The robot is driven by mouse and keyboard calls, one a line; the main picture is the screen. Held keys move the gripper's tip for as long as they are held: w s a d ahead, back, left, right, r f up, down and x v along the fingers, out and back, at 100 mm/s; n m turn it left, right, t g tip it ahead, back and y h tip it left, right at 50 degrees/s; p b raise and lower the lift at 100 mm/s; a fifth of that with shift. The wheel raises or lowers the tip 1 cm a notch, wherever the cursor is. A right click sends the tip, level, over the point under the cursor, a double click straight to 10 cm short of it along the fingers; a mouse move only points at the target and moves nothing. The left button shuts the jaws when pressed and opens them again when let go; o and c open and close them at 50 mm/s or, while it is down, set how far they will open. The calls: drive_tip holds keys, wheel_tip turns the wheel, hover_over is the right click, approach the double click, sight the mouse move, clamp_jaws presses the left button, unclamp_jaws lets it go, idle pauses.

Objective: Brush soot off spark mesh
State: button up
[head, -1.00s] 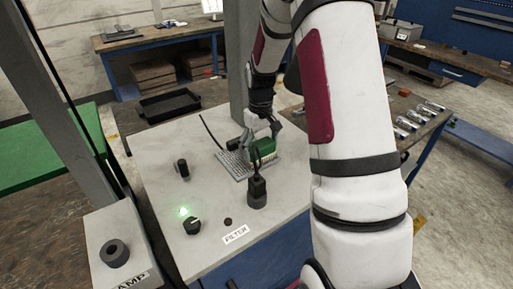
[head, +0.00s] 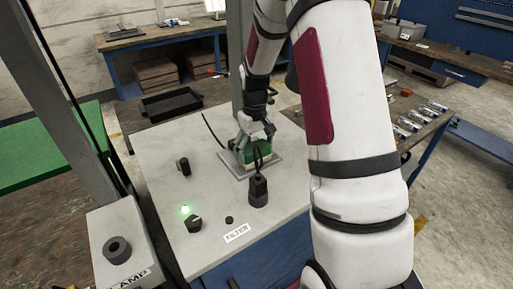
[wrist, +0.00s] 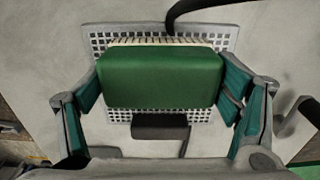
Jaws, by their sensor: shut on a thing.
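My gripper (wrist: 161,84) is shut on a green block-shaped brush (wrist: 160,78), with one finger on each side of it. A strip of pale bristles shows along the brush's far edge. The brush is over a grey perforated mesh plate (wrist: 228,38) on the light grey bench top. In the head view the brush (head: 251,154) and the mesh plate (head: 238,172) sit at the middle of the bench, partly hidden by my gripper and a black connector. The wrist view does not show clearly whether the bristles touch the mesh. I cannot make out soot on the visible mesh.
A black upright connector (head: 258,190) stands just in front of the plate. A black cable (wrist: 205,6) runs past its far edge. A lit green lamp (head: 185,210), a knob (head: 194,223) and a FILTER label (head: 236,233) are nearer the front.

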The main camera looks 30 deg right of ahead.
drive_tip(key=shift+a, duration=0.15)
drive_tip(key=shift+a, duration=1.1)
drive_tip(key=shift+d, duration=1.25)
drive_tip(key=shift+d, duration=1.25)
